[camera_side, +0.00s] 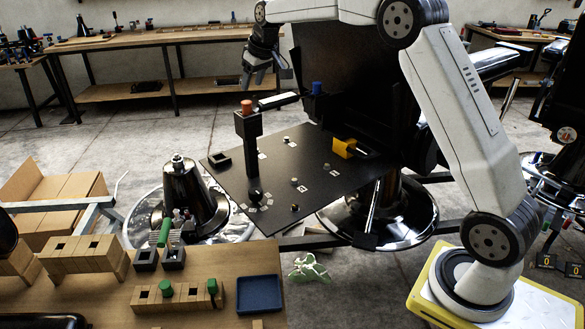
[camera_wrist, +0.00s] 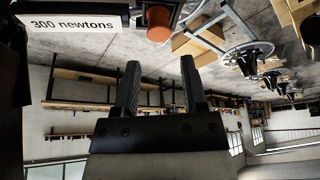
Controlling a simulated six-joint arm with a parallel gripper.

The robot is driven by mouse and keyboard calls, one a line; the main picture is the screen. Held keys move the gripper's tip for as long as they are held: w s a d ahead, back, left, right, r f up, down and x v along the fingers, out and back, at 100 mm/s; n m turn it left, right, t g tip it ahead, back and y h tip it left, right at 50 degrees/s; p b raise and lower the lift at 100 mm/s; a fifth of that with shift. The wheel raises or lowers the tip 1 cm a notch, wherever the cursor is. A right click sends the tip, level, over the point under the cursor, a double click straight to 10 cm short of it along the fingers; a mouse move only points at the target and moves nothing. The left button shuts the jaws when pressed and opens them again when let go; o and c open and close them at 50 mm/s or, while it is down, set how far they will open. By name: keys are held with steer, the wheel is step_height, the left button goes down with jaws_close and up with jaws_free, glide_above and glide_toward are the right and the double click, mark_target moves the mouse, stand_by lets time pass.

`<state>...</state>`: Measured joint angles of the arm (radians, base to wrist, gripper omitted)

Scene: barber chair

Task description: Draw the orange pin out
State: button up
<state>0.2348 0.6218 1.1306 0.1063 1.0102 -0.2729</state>
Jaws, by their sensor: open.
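The orange pin (camera_side: 246,106) stands upright in the top of a dark post (camera_side: 250,140) on the black plate. Only its short orange head shows; its lower part is hidden in the post. In the wrist view the orange pin (camera_wrist: 159,20) is at the top edge, beyond my fingertips. My gripper (camera_side: 257,77) is above the post, with its fingers pointing down. In the wrist view my gripper (camera_wrist: 159,63) has its two black fingers spread, with nothing between them. It is apart from the pin.
A white label strip (camera_side: 278,101) reading "300 newtons" in the wrist view is close beside the pin. A blue pin (camera_side: 317,88) and a yellow piece (camera_side: 344,147) are to the right. Wooden blocks with green pegs and a blue tray (camera_side: 259,309) are on the front bench.

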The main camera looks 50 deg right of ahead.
mark_target(246, 102)
steer(key=shift+w, duration=0.1)
steer(key=shift+x, duration=3.85)
jaws_close()
steer(key=c, duration=0.5)
jaws_free()
steer(key=shift+c, duration=0.2)
jaws_close()
steer(key=shift+r, duration=0.2)
steer(key=shift+r, duration=3.4)
